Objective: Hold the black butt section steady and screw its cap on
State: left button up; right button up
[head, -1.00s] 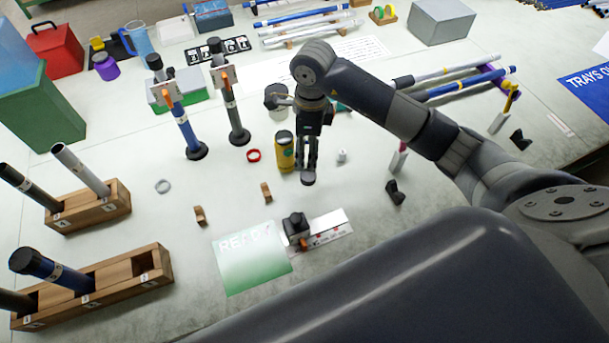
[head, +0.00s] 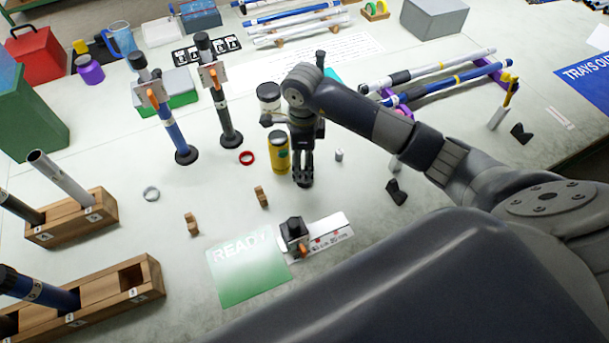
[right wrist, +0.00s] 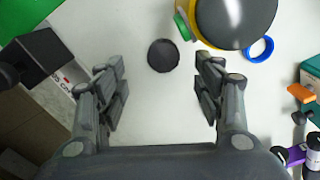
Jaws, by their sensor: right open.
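A black rod section (head: 224,112) stands upright in a round black base, held by a clamp with an orange lever. A dark rod (head: 18,206) also leans in a wooden rack at the left; I cannot tell for certain which is the butt section. A round black disc, seemingly the cap (right wrist: 163,55), lies on the table in the right wrist view. My right gripper (head: 303,180) is open and empty, pointing down beside the yellow canister. In its wrist view the right gripper (right wrist: 162,88) has its fingers either side of the disc's line, without touching it. My left gripper is out of view.
The yellow canister (head: 277,153) stands close to the right gripper. A blue rod (head: 180,125) stands upright left of the black one. A red ring (head: 247,158), small wooden blocks (head: 261,197) and a green READY mat (head: 247,270) lie nearby.

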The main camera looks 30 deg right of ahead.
jog(key=shift+f, duration=1.05)
jog(key=shift+f+p, duration=0.2)
jog(key=shift+p, duration=0.15)
notch_tip(320, 180, down, 4)
jog(key=shift+w+d+f+p, duration=0.1)
jog(key=shift+w+p, duration=0.05)
jog(key=shift+p, duration=0.7)
jog(key=shift+f, duration=0.3)
jog(key=c, duration=0.9)
